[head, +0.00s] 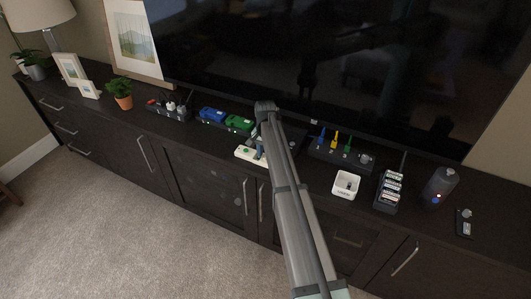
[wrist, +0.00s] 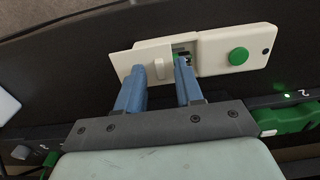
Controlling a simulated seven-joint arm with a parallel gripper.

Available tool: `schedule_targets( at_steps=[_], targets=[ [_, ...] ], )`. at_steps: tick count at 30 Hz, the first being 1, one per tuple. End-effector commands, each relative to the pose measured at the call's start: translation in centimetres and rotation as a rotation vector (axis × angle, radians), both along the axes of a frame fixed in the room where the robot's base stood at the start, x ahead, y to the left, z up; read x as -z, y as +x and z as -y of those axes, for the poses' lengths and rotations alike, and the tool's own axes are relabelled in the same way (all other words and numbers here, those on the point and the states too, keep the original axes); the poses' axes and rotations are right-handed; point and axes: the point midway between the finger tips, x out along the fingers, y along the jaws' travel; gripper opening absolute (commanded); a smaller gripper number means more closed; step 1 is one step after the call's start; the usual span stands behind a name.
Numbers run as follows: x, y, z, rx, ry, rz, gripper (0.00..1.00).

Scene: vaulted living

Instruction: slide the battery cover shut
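A cream device (wrist: 215,52) lies on the dark cabinet top, with a round green button (wrist: 238,56) at its right in the wrist view. Its battery cover (wrist: 141,57) is partly slid to the left, and a gap shows a dark and green inside (wrist: 182,51). A small upright ridge (wrist: 157,69) stands on the cover. My gripper (wrist: 159,72) is open, its two blue fingertips either side of the ridge, the left one closer. Contact cannot be told. In the head view the device (head: 246,154) is partly hidden by my arm, and so is the gripper.
Blue (head: 212,114) and green (head: 238,123) boxes stand behind the device. The television (head: 330,60) rises behind.

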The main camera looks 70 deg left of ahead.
Motion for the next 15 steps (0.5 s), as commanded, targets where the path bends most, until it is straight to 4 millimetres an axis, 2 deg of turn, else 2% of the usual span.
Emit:
schedule_targets(
  at_steps=[4,8,15],
  targets=[
    [-0.6,0.0,0.0,0.0,0.001,0.001,0.36],
    [-2.1,0.0,0.0,0.0,0.001,0.0,0.36],
    [-6.7,0.0,-0.1,0.0,0.002,0.001,0.36]
  ],
)
